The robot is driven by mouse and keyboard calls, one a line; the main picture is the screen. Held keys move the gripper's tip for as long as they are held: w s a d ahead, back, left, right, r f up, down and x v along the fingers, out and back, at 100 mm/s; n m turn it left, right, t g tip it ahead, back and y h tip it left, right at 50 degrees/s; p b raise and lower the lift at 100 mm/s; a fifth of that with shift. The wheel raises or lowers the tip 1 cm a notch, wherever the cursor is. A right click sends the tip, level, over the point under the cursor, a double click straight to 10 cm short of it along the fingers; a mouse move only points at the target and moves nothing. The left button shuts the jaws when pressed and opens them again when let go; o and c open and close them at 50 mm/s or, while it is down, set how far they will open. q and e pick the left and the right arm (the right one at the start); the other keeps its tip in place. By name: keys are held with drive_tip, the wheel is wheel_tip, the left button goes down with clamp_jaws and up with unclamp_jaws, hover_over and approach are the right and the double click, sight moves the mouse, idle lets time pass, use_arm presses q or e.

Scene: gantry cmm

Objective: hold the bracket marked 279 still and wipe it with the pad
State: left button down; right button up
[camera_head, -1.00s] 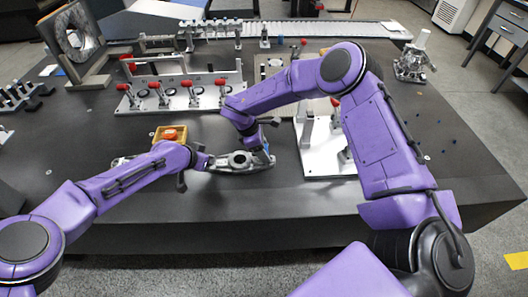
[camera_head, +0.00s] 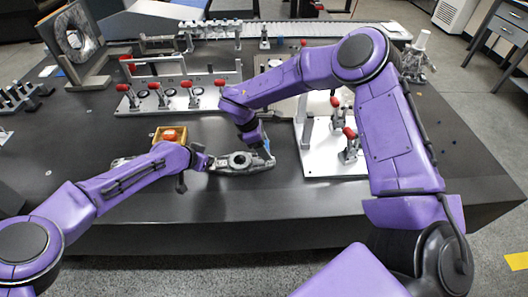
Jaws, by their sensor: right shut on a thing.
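A grey metal bracket (camera_head: 240,163) with a round raised boss lies on the dark table near its front edge. I cannot read a number on it. My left gripper (camera_head: 208,163) is at the bracket's left end; its fingers are too small to tell whether they are open or shut. My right gripper (camera_head: 264,148) is shut on a small blue pad (camera_head: 267,146), above the bracket's right end. I cannot tell whether the pad touches the bracket.
A wooden box (camera_head: 158,136) with an orange-red thing stands behind my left forearm. A fixture plate with red-handled clamps (camera_head: 175,103) is behind it. A white plate with clamps (camera_head: 318,163) is on the right, partly behind my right arm. The front table strip is clear.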

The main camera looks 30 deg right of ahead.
sight(267, 144)
use_arm(q)
drive_tip(key=shift+f, duration=0.2)
use_arm(e)
drive_tip(key=shift+r, duration=0.95)
use_arm(q)
drive_tip(key=shift+r, duration=0.1)
